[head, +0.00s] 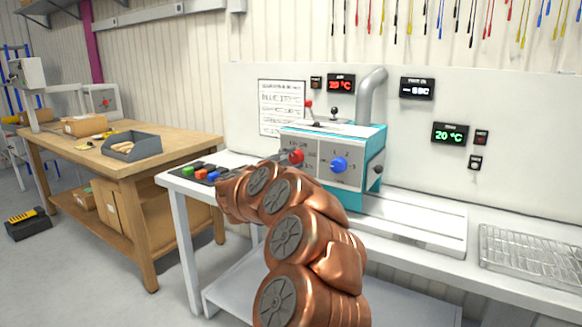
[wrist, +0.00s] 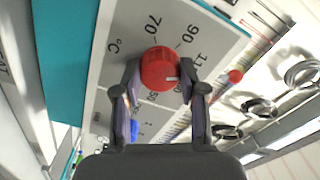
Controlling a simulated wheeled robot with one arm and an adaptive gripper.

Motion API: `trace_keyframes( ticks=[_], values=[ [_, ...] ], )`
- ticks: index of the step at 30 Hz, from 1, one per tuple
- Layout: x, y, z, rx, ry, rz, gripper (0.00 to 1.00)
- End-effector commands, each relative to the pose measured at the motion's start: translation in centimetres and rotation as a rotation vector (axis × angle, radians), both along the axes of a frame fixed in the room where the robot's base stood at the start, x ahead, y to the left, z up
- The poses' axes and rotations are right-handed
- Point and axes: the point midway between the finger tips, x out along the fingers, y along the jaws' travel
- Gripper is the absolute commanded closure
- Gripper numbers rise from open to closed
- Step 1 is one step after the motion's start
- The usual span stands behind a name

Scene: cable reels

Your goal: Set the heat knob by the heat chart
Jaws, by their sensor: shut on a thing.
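The red heat knob (head: 296,156) is on the grey front panel of the teal machine (head: 355,200). In the wrist view the knob (wrist: 160,66) sits between the two fingers of my gripper (wrist: 158,90), which is shut on it. A pale pointer mark shows at the knob's lower right. Around it the dial reads 70, 90 and 11-something, with °C; lower numbers are partly hidden by the fingers. The heat chart (head: 282,100) is a white sheet on the wall behind; "BLUE ITEMS" is its clearest line, the rest too small to read.
A blue knob (head: 340,164) is right of the red one. A red display (head: 341,86) and a green display (head: 450,133) both read 20 °C. Coloured buttons (head: 200,172) lie on the bench at left. A wire rack (head: 530,252) is at far right.

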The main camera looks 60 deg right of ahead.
Motion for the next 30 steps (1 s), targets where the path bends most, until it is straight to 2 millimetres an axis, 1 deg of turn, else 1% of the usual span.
trace_keyframes(
  ticks=[7,19,20,26,27,30],
  values=[
    [-0.16,-0.10,0.04,0.001,-0.044,-0.004,0.93],
    [-0.16,-0.10,0.11,0.001,-0.047,-0.004,0.93],
    [-0.15,-0.10,0.11,0.001,-0.047,-0.004,0.55],
    [-0.02,-0.01,0.07,0.001,-0.046,-0.001,0.35],
    [0.00,0.00,0.07,0.001,-0.046,-0.001,0.33],
    [0.03,0.02,0.05,0.001,-0.046,0.000,0.33]
  ],
)
